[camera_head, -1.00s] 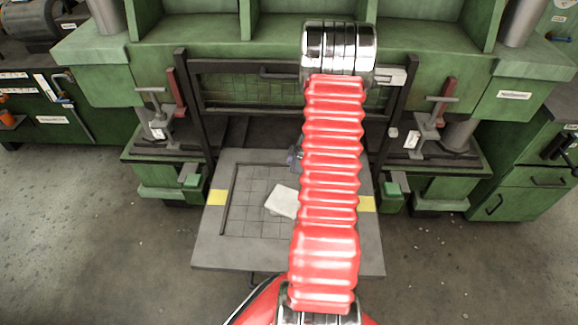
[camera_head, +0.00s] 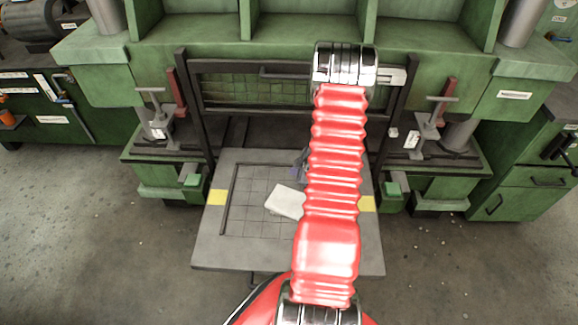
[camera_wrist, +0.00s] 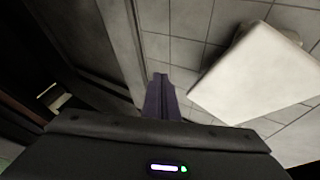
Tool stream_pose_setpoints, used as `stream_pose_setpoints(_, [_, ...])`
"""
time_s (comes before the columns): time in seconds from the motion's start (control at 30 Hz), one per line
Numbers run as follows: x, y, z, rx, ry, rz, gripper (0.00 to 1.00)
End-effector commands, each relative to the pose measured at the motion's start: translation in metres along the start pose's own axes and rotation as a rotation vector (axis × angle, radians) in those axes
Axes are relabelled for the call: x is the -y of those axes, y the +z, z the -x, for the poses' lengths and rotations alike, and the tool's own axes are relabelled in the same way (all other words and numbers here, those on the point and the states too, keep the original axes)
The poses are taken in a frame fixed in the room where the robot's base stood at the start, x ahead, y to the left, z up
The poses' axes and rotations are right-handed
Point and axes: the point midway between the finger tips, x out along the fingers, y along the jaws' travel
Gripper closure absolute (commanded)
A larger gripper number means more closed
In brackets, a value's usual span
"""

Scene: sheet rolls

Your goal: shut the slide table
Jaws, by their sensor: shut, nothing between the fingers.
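The slide table (camera_head: 212,247) is a grey plate that juts out of the green press toward me in the head view. It has a gridded middle, a raised dark edge and yellow side marks. A pale flat piece (camera_head: 284,201) lies on it; it also shows large at the right of the wrist view (camera_wrist: 258,75). My gripper (camera_head: 301,166) is over the back part of the table, partly hidden by my red arm. In the wrist view, my gripper's dark fingers (camera_wrist: 161,95) are together and empty, over the gridded surface beside the pale piece. I cannot tell whether they touch it.
A dark-framed mesh guard (camera_head: 230,88) stands above the dark press opening behind the table. Clamps with handles (camera_head: 155,120) flank it on both sides. Green blocks (camera_head: 392,187) stand close to the table's sides. The concrete floor (camera_head: 110,240) around the table's front is clear.

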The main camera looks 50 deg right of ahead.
Motion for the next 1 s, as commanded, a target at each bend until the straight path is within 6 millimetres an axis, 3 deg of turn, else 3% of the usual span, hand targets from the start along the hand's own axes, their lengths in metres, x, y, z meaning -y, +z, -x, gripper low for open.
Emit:
stream_pose_setpoints(0.67, [0.001, 0.000, -0.082, 0.001, -0.001, 0.001, 1.00])
stream_pose_setpoints(0.8, [-0.019, 0.000, -0.089, 0.000, 0.002, 0.002, 1.00])
stream_pose_setpoints(1.0, [-0.032, 0.001, -0.096, 0.001, 0.001, 0.000, 1.00])
